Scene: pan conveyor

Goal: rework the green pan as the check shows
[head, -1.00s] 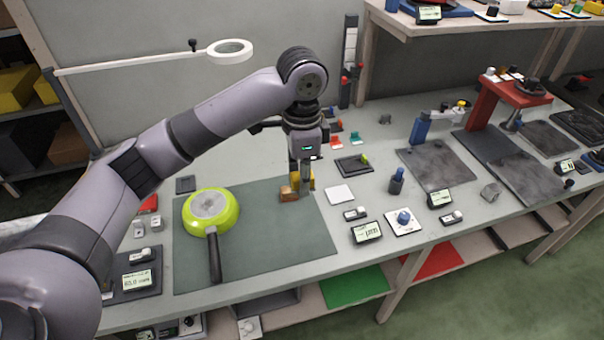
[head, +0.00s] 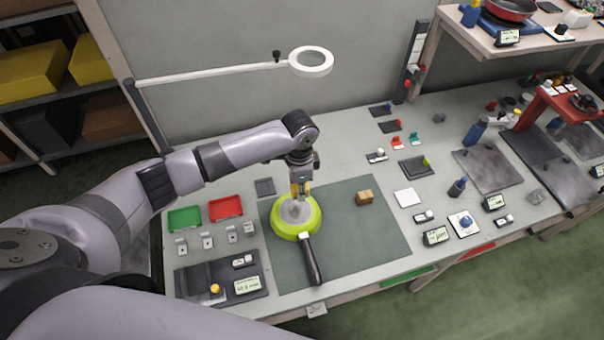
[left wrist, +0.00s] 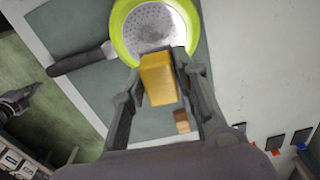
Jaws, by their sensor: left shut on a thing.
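The green pan (head: 279,229) lies upside down on the dark green mat, its grey base up and its black handle (head: 312,262) toward the front. In the left wrist view the pan (left wrist: 122,36) shows a dotted base with a dark smudge. My left gripper (head: 300,192) is over the pan's base, shut on a yellow block (left wrist: 158,80). I cannot tell whether the block touches the base. A brown wooden block (head: 364,198) stands on the mat, right of the pan. A dark part at the left edge of the left wrist view may be my right gripper (left wrist: 22,99); its jaws are unclear.
The mat (head: 370,240) has free room right of the pan. Green (head: 184,219) and red (head: 226,208) trays stand left, behind a dark station with a display (head: 247,286). A ring lamp (head: 311,62) reaches over the back. A white pad (head: 407,198) lies right.

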